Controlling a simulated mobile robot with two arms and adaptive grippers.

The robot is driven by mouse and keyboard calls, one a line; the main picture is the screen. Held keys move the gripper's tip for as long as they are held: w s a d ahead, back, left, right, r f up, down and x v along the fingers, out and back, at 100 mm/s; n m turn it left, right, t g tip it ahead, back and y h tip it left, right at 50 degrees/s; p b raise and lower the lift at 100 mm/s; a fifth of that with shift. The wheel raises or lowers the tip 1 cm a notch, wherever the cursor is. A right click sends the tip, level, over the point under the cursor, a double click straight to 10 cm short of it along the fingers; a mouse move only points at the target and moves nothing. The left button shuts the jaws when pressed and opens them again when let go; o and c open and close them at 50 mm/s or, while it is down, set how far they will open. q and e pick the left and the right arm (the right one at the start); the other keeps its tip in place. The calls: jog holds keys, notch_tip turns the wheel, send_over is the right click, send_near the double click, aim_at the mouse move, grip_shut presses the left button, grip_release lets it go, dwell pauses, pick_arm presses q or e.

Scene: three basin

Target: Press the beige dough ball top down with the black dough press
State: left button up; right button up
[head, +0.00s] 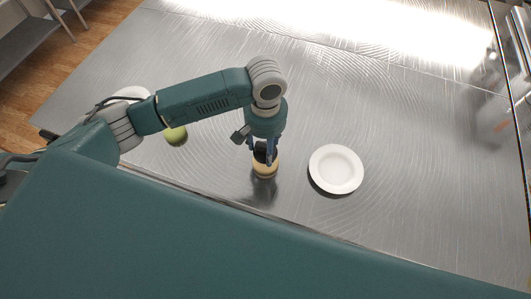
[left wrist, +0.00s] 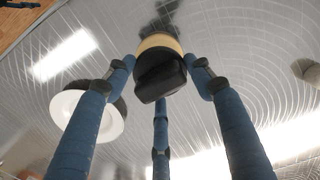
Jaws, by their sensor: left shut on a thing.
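My left gripper (head: 265,160) points down at the metal table, with its blue fingers around the black dough press (head: 262,147). The press also shows between the fingers in the left wrist view (left wrist: 160,78), and the gripper is shut on it. The beige dough ball (head: 264,171) is directly below the press, partly hidden by the fingers and press. In the left wrist view its beige edge (left wrist: 160,42) shows just beyond the press. I cannot tell for sure whether press and dough touch. My right gripper is not in view.
A white plate (head: 336,169) lies on the metal table (head: 420,150), to the right of the gripper. A green ball (head: 176,136) sits to the left, beneath my arm. A white round dish (head: 131,93) is partly hidden behind my arm. The table's far and right parts are clear.

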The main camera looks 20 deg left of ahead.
aim_at(265, 155)
pick_arm(q)
jog(key=shift+f, duration=0.15)
jog(key=shift+f, duration=1.55)
jog(key=shift+s+f, duration=0.25)
dwell(2.0)
jog(key=shift+r, duration=0.15)
jog(key=shift+w+r, duration=0.2)
jog(key=shift+r, duration=1.35)
